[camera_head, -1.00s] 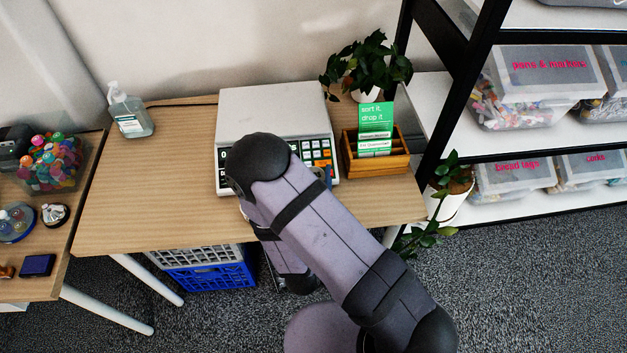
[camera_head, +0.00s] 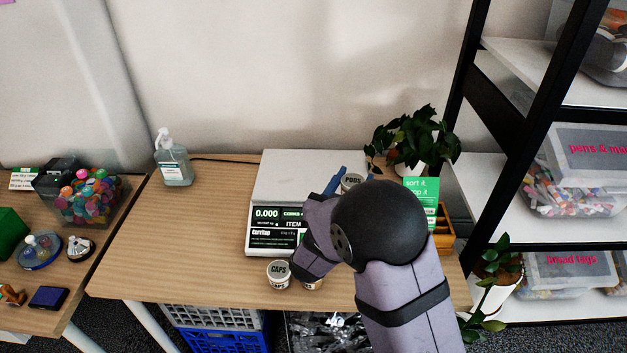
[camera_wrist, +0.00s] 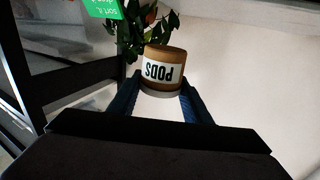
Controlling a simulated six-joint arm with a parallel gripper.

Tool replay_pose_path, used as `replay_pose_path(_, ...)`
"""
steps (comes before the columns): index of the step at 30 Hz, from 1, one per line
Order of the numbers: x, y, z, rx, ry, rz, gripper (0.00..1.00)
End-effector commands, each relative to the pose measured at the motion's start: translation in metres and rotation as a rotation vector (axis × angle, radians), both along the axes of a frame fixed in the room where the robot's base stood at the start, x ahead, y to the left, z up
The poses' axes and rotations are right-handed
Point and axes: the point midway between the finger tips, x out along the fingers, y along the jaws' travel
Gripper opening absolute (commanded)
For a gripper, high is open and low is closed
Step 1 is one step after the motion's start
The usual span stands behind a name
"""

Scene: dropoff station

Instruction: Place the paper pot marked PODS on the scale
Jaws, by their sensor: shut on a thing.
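The paper pot marked PODS (camera_head: 353,182) shows in the head view over the back right part of the scale's top. In the wrist view the brown pot (camera_wrist: 165,57) has its PODS label upside down. My gripper (camera_wrist: 161,88) is shut on it, a blue-padded finger on each side. In the head view a blue finger (camera_head: 338,177) shows beside the pot; my arm hides the rest. The white scale (camera_head: 285,175) stands on the wooden table and its display reads 0.000. I cannot tell whether the pot touches the scale.
A pot marked CAPS (camera_head: 279,274) stands at the table's front edge, with another pot (camera_head: 312,284) mostly hidden beside it. A plant (camera_head: 415,140) and a wooden box (camera_head: 444,237) with a green sign are close right. A sanitizer bottle (camera_head: 173,165) stands back left.

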Motion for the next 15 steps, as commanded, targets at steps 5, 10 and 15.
replay_pose_path(5, 0.05, 0.019, 0.04, 0.003, -0.006, -0.012, 0.2)
replay_pose_path(10, 0.085, 0.043, 0.062, -0.001, -0.001, 0.014, 0.2)
replay_pose_path(15, 0.111, 0.069, 0.063, -0.005, 0.003, 0.062, 0.2)
